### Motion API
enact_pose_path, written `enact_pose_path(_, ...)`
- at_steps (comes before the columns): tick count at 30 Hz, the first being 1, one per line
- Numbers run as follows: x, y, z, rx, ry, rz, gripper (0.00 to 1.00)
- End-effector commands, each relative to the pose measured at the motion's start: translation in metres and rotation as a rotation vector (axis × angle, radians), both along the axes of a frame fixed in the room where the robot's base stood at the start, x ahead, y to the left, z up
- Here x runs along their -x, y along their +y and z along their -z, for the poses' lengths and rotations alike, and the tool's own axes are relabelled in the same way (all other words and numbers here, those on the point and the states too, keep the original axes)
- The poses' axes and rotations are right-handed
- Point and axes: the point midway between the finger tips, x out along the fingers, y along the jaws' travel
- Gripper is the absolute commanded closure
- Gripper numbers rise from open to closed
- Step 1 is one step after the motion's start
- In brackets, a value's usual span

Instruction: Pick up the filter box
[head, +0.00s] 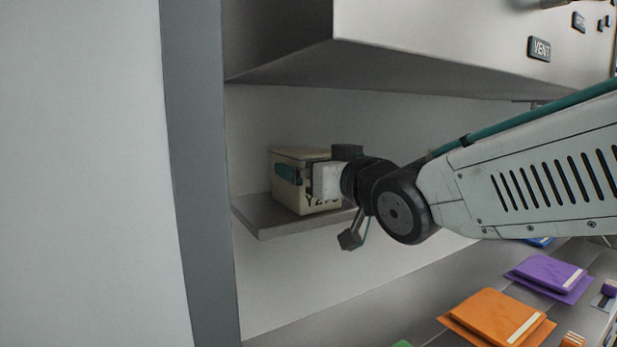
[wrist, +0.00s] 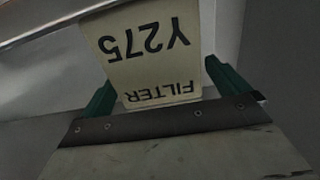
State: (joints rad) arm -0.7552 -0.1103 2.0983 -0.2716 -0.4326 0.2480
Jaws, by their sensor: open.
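The filter box (head: 288,192) is a cream box on a small grey wall shelf (head: 268,222) in the head view. In the wrist view the filter box (wrist: 150,55) fills the upper middle, with "FILTER" and "Y275" appearing upside down. My gripper (head: 290,174) is at the box's front in the head view, its wrist hiding the box's right part. In the wrist view its two green fingers (wrist: 160,88) are open, one to each side of the box. I cannot tell whether they touch it.
A metal cabinet (head: 440,45) with a "VENT" label overhangs the shelf. A grey post (head: 200,170) stands to the left. Below right, an orange folder (head: 495,316) and a purple folder (head: 547,273) lie on a grey surface.

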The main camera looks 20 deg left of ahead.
Motion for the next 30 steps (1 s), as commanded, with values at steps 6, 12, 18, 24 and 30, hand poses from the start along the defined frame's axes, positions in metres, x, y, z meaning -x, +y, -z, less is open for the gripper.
enact_pose_path(6, -0.022, 0.024, 0.000, 0.002, 0.001, -0.001, 0.00)
enact_pose_path(12, -0.027, 0.028, 0.000, 0.002, 0.001, 0.001, 0.00)
enact_pose_path(18, -0.027, 0.027, 0.000, 0.002, 0.001, 0.002, 0.22)
enact_pose_path(24, -0.027, 0.027, -0.001, 0.000, 0.000, 0.003, 0.55)
enact_pose_path(30, -0.028, 0.026, -0.002, 0.000, 0.000, 0.004, 0.55)
